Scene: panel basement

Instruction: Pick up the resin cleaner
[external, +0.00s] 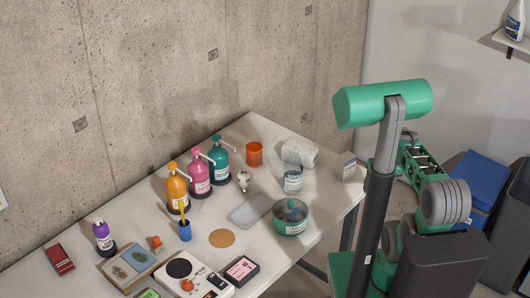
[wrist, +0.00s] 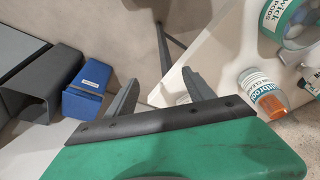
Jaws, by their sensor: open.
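No label that reads as resin cleaner can be made out, so I cannot tell for certain which container it is. A small container with a dark label (external: 349,168) stands at the table's right edge in the external view. A clear jar with a teal label (external: 293,180) stands left of it. In the wrist view, a teal-labelled bottle with an orange end (wrist: 262,92) lies at the right. My gripper (wrist: 160,93) is open and empty, its fingers spread beside the table edge. A pale object shows partly behind the right finger. The gripper is not clear in the external view.
The white table (external: 330,207) carries orange, pink (external: 199,177) and teal pump bottles, an orange cup (external: 254,153), a white roll (external: 299,151) and a teal-rimmed bowl (external: 290,219). A blue bin (wrist: 88,80) stands on the floor. Concrete wall (external: 150,70) behind.

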